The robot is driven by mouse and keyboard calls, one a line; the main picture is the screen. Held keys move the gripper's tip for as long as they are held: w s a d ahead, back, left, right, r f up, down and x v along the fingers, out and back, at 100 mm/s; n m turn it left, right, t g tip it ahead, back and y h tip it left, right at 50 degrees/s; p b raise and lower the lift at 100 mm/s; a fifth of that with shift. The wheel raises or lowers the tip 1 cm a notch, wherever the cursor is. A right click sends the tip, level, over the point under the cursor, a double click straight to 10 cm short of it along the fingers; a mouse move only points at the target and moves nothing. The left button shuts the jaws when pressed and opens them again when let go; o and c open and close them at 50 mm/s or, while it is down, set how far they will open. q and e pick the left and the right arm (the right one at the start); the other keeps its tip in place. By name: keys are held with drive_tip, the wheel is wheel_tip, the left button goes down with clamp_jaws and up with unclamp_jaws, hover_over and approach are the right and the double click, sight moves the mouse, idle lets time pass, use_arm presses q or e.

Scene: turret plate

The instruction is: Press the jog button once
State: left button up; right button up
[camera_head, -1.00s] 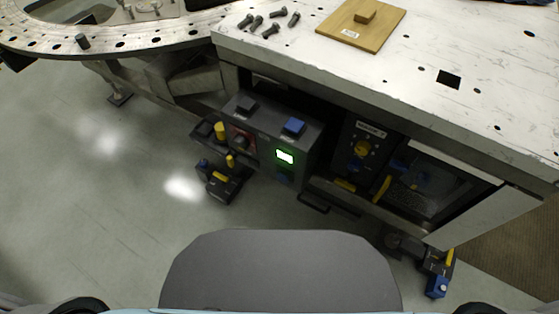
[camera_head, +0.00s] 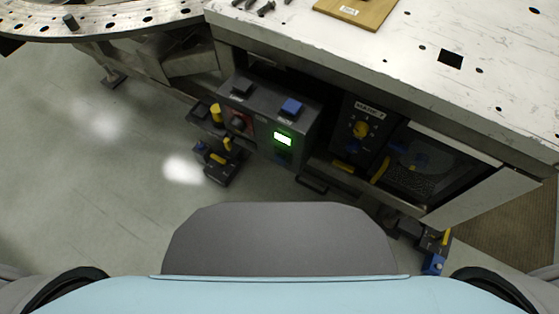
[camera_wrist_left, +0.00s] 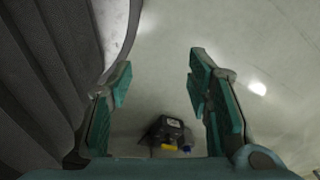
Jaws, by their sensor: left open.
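A dark control box (camera_head: 268,133) hangs under the front edge of the table in the head view. On its top face are a blue square button (camera_head: 292,107) and a black square button (camera_head: 241,87). Their labels are too small to read, so I cannot tell which is the jog button. Its front has a lit green display (camera_head: 283,139) and a dark knob on a red plate (camera_head: 239,124). Neither gripper shows in the head view.
A round plate with holes (camera_head: 120,22) is at the upper left. A panel with a yellow knob (camera_head: 361,129) is right of the box. The floor (camera_head: 80,190) at left is clear.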

use_arm(q)
drive_tip(key=shift+s, duration=0.45)
clamp_jaws()
idle(0.6)
